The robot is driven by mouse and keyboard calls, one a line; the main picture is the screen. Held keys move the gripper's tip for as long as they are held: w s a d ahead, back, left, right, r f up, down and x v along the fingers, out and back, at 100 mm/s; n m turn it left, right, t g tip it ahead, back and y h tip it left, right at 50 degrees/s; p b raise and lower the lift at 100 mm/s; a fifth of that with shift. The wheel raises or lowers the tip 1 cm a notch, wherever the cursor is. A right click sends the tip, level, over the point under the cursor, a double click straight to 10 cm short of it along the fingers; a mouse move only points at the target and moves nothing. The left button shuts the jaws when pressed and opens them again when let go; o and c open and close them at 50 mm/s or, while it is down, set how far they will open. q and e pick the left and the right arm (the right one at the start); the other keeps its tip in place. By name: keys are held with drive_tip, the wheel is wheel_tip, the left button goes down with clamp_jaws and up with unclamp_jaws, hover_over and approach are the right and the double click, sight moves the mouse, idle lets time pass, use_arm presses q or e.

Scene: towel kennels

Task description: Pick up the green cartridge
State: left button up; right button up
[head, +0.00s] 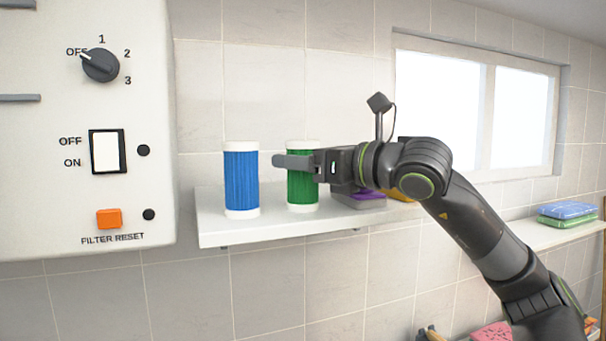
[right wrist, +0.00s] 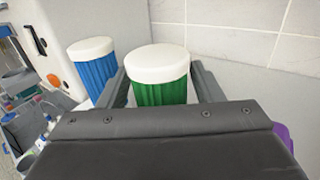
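The green cartridge (head: 302,190) stands upright on the white wall shelf (head: 222,232), with white caps at both ends. My right gripper (head: 296,163) is at its upper part, coming in from the right. In the right wrist view the green cartridge (right wrist: 160,88) stands between the two fingers (right wrist: 158,84), one on each side. Small gaps seem to show beside it, and whether the fingers touch it I cannot tell. The blue cartridge (head: 241,180) stands upright to its left; it also shows in the right wrist view (right wrist: 97,72), just outside the left finger. My left gripper is not in view.
A purple item (head: 362,198) lies on the shelf behind my right gripper. A control panel (head: 95,190) with a knob, switch and orange button is at the left. Folded blue and green cloths (head: 567,213) lie on the ledge at the right. The shelf's left end is clear.

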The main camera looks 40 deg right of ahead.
drive_tip(key=c, duration=0.7)
drive_tip(key=shift+r, duration=0.15)
